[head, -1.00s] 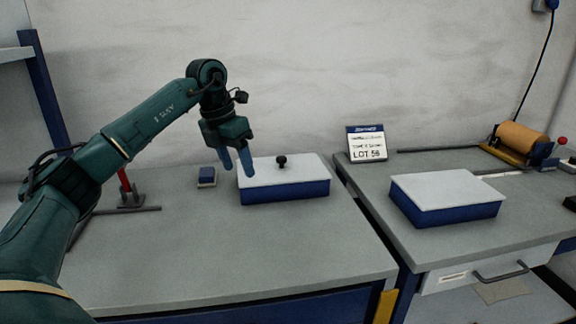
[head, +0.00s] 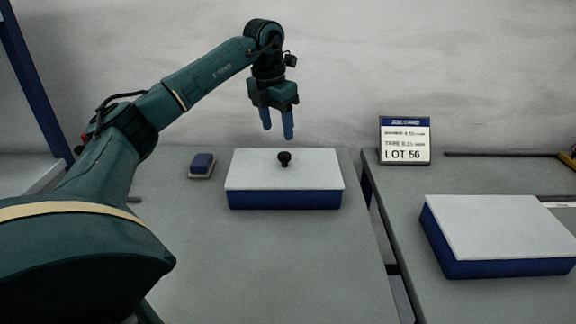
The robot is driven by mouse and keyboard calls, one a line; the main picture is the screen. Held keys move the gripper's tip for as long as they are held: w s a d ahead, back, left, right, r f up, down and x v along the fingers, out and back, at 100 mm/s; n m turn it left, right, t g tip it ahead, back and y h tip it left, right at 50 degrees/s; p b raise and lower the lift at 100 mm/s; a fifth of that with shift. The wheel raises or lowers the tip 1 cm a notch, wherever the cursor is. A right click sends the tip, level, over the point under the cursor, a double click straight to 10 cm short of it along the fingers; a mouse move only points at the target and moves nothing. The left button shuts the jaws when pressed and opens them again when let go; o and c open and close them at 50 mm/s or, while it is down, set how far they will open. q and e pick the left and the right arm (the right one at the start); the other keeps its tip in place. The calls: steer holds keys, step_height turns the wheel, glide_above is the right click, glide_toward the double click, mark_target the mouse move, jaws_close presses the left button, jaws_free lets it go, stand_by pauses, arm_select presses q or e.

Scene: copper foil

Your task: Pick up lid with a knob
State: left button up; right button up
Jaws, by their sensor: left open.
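The lid with a knob (head: 255,172) is a flat pale grey-white plate. It lies on a blue box (head: 285,201) on the left grey table. Its round black knob (head: 284,158) stands up near the middle of the plate. My left gripper (head: 278,133) points down above the knob. Its two blue fingers are apart with nothing between them, and the fingertips show a little above the knob in the picture. My right gripper is not in view.
A small blue and beige block (head: 202,165) lies left of the box. On the right table, a second blue box (head: 499,238) has a plain light top. A LOT 56 sign (head: 404,140) stands at the back. The left table's front (head: 290,270) is clear.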

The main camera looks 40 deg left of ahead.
mark_target(284, 154)
arm_select(q)
steer(key=f, duration=0.3)
steer(key=w+f, duration=0.1)
steer(key=f, duration=0.5)
steer(key=shift+w+d, duration=0.35)
steer(key=shift+d, duration=0.05)
steer(key=shift+c, duration=0.2)
steer(key=shift+r, duration=0.1)
jaws_close()
